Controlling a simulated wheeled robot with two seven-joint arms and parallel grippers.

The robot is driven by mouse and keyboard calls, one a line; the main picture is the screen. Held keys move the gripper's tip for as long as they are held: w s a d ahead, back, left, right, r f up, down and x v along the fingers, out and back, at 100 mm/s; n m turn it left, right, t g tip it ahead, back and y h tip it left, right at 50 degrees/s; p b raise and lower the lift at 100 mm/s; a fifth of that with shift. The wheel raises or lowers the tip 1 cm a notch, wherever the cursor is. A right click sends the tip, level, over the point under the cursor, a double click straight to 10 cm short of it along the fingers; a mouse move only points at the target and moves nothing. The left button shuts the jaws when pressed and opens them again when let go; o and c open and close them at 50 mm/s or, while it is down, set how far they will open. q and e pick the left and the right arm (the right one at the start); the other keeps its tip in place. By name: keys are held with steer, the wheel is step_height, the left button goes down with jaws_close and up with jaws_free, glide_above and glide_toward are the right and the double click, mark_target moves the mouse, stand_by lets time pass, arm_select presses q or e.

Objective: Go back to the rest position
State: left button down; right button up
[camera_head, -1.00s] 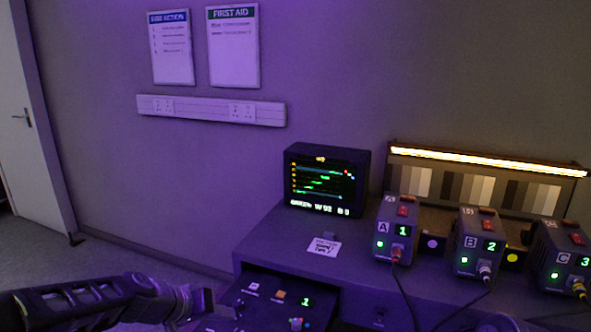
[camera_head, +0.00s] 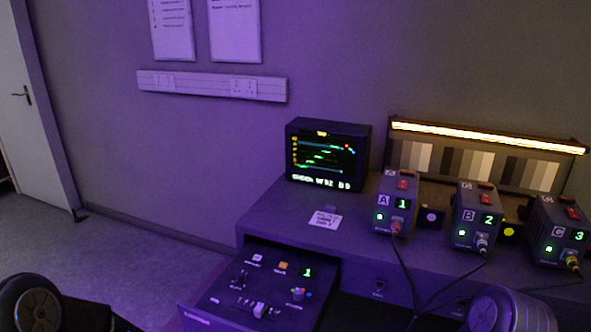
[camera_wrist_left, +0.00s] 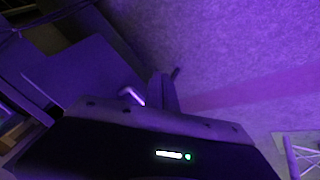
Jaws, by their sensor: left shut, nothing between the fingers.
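My left arm (camera_head: 45,303) shows only as dark links at the lower left corner of the head view, and its gripper is out of that picture. In the left wrist view my left gripper (camera_wrist_left: 166,90) is shut and empty, with pale floor and a purple-lit band behind it. A rounded link of my right arm (camera_head: 505,310) shows at the bottom right of the head view. My right gripper is not in view.
An open drawer panel (camera_head: 215,303) with knobs and a "1" display juts from the desk (camera_head: 265,220). A monitor (camera_head: 328,157) and boxes A (camera_head: 396,205), B (camera_head: 476,218) and C (camera_head: 556,232) with cables stand on it. Floor (camera_head: 130,270) is clear at left.

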arm_select(q)
steer(key=s+d+f+g, duration=0.1)
steer(key=s+d+f, duration=0.1)
steer(key=s, duration=0.5)
steer(key=s+d+f+g, duration=0.2)
steer(key=s+f, duration=0.3)
steer(key=s, duration=0.1)
steer(key=s+d+f+m+g+h, duration=0.1)
steer(key=s+d+f, duration=0.1)
steer(key=s+f, duration=0.2)
steer(key=s, duration=0.3)
steer(key=shift+s+d+g, duration=0.3)
steer(key=shift+d+g, duration=0.05)
steer(key=shift+g, duration=0.05)
